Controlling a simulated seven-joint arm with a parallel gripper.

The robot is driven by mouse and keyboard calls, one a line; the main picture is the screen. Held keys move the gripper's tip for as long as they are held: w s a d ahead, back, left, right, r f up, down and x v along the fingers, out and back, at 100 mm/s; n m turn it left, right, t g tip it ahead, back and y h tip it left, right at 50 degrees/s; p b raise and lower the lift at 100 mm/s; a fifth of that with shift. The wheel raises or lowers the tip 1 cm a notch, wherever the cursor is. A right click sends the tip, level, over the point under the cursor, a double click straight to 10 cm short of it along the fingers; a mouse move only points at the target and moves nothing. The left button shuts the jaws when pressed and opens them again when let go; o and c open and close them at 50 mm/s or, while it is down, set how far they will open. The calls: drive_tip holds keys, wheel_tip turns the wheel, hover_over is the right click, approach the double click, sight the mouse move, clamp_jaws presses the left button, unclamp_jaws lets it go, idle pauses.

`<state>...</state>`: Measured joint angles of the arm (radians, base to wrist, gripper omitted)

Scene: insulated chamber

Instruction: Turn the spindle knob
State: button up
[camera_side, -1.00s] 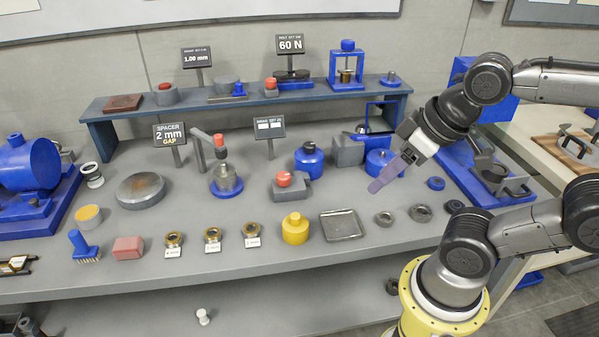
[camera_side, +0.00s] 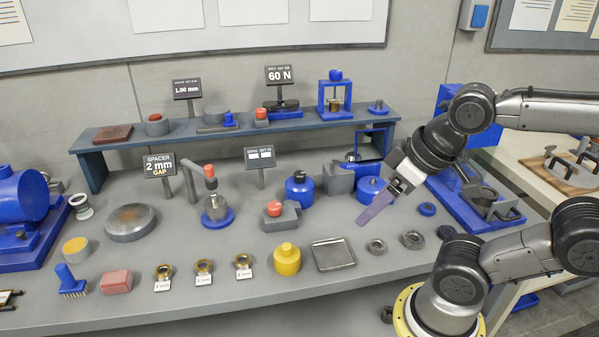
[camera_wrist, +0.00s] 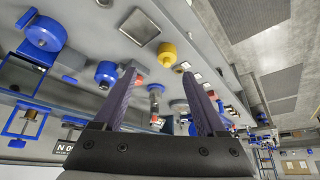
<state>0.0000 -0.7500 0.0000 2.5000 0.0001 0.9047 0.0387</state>
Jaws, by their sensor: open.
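The pictures do not label a spindle knob. A grey upright spindle on a round blue base (camera_side: 217,216) stands left of centre on the bench, with a red-tipped lever (camera_side: 208,171) above it. A red round knob (camera_side: 273,208) sits on a grey block right of it. My gripper (camera_side: 365,218), with long purple fingers, is right of both, above the bench beyond the square metal tray (camera_side: 333,254). In the wrist view its two fingers (camera_wrist: 158,72) stand apart with nothing held between them. They point toward the bench items.
Small rings (camera_side: 376,247) lie at the front right. A raised shelf (camera_side: 120,140) with several fixtures runs behind. Small sign stands (camera_side: 259,157) rise near the spindle.

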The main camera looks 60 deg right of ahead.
drive_tip(key=w+d+r+m+g, duration=0.1)
drive_tip(key=w+d+r+m, duration=0.2)
drive_tip(key=w+r+m, duration=0.4)
drive_tip(key=w+d+r+m+g, duration=0.1)
drive_tip(key=w+d+r+m, duration=0.2)
drive_tip(key=w+r+m, duration=0.45)
drive_tip(key=m+g, duration=0.3)
drive_tip(key=g, duration=0.1)
hover_over(300, 173)
wheel_tip(300, 173, down, 14)
wheel_tip(300, 173, down, 14)
drive_tip(key=shift+r, duration=0.1)
drive_tip(key=shift+c, duration=0.3)
clamp_jaws()
